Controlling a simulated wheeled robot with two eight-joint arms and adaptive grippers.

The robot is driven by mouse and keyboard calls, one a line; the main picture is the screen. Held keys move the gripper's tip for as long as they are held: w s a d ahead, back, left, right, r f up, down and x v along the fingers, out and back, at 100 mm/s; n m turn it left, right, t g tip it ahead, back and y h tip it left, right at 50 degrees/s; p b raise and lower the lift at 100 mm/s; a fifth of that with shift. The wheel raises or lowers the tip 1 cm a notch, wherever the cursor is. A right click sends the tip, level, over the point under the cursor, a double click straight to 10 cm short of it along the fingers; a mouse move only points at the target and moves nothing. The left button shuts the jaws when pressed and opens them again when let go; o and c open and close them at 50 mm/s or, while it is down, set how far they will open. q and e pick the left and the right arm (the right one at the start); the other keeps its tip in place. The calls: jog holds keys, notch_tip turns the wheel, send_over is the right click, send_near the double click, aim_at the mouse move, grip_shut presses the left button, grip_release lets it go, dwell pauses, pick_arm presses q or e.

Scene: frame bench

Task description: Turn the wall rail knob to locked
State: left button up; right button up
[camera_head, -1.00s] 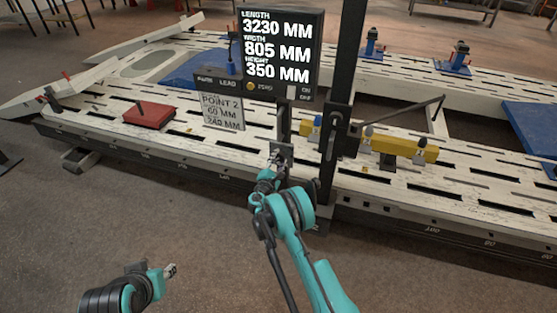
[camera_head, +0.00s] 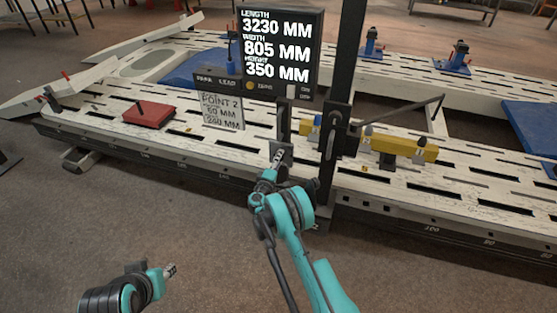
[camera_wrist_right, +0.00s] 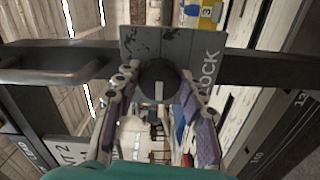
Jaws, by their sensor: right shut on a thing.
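The wall rail knob (camera_wrist_right: 158,84) is dark and round with a pale mark, which stands about upright in the right wrist view. It sits on a worn grey plate (camera_wrist_right: 137,42) with the word LOCK printed to the knob's right. In the head view the plate (camera_head: 281,151) is on the dark post at the bench's near edge, and my gripper hides the knob. My right gripper (camera_wrist_right: 160,98) has a finger on each side of the knob and is shut on it; it also shows in the head view (camera_head: 275,166). My left gripper (camera_head: 171,270) is low on the left, away from the bench.
The slotted white bench (camera_head: 400,187) spans the view. A display (camera_head: 280,50) with measurements stands above it. A tall dark upright (camera_head: 340,130) is just right of my right gripper. A red block (camera_head: 149,114) and a yellow bar (camera_head: 400,146) are on the bench. The floor in front is open.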

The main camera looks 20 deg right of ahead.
jog(key=shift+m, duration=0.3)
jog(key=o, duration=1.2)
jog(key=shift+c, duration=0.2)
jog(key=v, duration=1.2)
